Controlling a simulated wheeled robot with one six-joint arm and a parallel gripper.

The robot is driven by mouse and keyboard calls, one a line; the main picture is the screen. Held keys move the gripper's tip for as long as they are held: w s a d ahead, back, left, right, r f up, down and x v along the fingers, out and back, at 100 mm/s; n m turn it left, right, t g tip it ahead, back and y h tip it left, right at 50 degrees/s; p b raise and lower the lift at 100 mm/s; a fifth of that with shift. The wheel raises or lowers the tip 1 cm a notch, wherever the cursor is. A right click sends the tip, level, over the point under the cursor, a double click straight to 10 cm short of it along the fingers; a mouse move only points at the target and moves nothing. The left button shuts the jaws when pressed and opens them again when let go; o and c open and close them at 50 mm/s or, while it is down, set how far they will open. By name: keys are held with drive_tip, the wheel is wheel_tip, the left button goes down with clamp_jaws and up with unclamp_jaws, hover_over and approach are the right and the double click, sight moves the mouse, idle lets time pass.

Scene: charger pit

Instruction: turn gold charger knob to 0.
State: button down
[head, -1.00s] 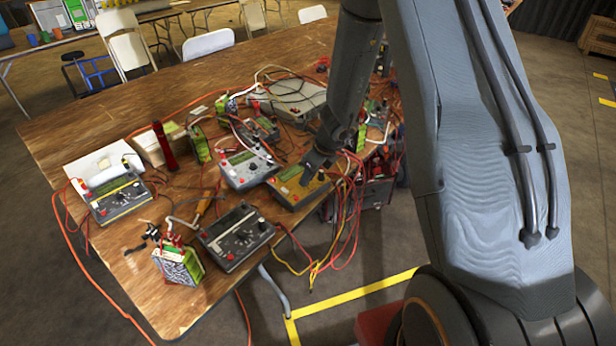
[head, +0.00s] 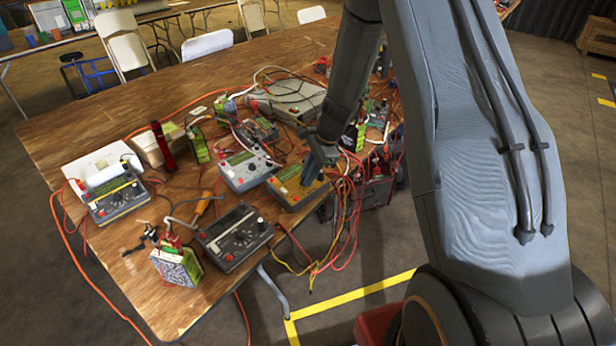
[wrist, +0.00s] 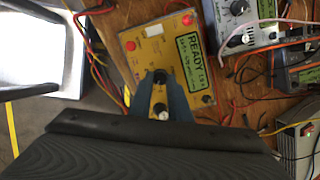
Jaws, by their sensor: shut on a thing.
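The gold charger (head: 290,192) lies near the right front part of the wooden table, among other chargers. In the wrist view its yellow face (wrist: 150,52) shows a green screen (wrist: 197,62) reading READY, with smaller text I cannot read. My gripper (wrist: 159,78) is over this face with its two blue-grey fingers on either side of the dark knob (wrist: 160,76), shut on it. The fingers hide the knob's sides, and I cannot read its setting. A second, pale-topped knob (wrist: 160,112) shows between the fingers, nearer my wrist. In the head view my gripper (head: 314,172) reaches down onto the charger.
A grey charger (head: 247,170) stands close on the left, and a dark one (head: 236,237) stands nearer the table's front. Red and yellow cables (head: 330,240) hang off the table edge beside my gripper.

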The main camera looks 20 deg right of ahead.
sight(314, 185)
drive_tip(key=n, duration=0.2)
drive_tip(key=n+g+b, duration=0.1)
drive_tip(key=n, duration=0.1)
drive_tip(key=shift+w+n, duration=0.2)
drive_tip(key=shift+n, duration=0.1)
drive_tip(key=shift+r, duration=0.1)
idle(0.4)
drive_tip(key=c, duration=1.7)
unclamp_jaws()
drive_tip(key=shift+o, duration=0.2)
drive_tip(key=b+v, duration=0.1)
drive_tip(key=v, duration=0.6)
drive_tip(key=shift+r+b, duration=0.35)
drive_tip(key=shift+s, duration=0.15)
